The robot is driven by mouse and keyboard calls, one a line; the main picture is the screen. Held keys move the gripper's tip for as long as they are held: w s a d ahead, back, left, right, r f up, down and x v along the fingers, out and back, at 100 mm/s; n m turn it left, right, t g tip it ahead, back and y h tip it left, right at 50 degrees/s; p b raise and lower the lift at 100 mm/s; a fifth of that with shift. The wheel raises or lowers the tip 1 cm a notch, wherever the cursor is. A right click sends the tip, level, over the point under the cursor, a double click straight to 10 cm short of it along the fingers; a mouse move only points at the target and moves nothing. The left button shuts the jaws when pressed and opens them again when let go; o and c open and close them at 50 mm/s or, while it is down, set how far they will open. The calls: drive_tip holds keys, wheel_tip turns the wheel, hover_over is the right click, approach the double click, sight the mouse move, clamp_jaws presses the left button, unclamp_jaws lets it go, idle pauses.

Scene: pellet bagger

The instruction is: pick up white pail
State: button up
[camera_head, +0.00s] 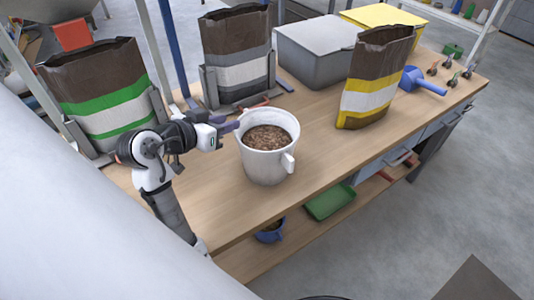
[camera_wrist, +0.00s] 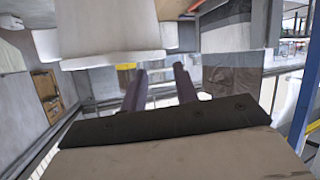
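The white pail (camera_head: 266,152) stands upright on the wooden workbench, filled with brown pellets, its handle facing front right. In the wrist view, which looks upside down, a large pale shape at the top left appears to be the pail (camera_wrist: 110,32). My gripper (camera_head: 231,127) is just left of the pail near rim height. Its purple fingers (camera_wrist: 160,75) are apart, with nothing between them. I cannot tell whether a finger touches the pail.
A green-striped bag (camera_head: 108,108) and a grey-striped bag (camera_head: 240,75) stand in holders behind my arm. A grey bin (camera_head: 315,55), a yellow-striped bag (camera_head: 368,100) and a blue scoop (camera_head: 420,82) are to the right. The bench (camera_head: 335,165) is clear right of the pail.

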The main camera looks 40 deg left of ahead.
drive_tip(key=shift+p+x, duration=0.65)
drive_tip(key=shift+x, duration=2.4)
clamp_jaws()
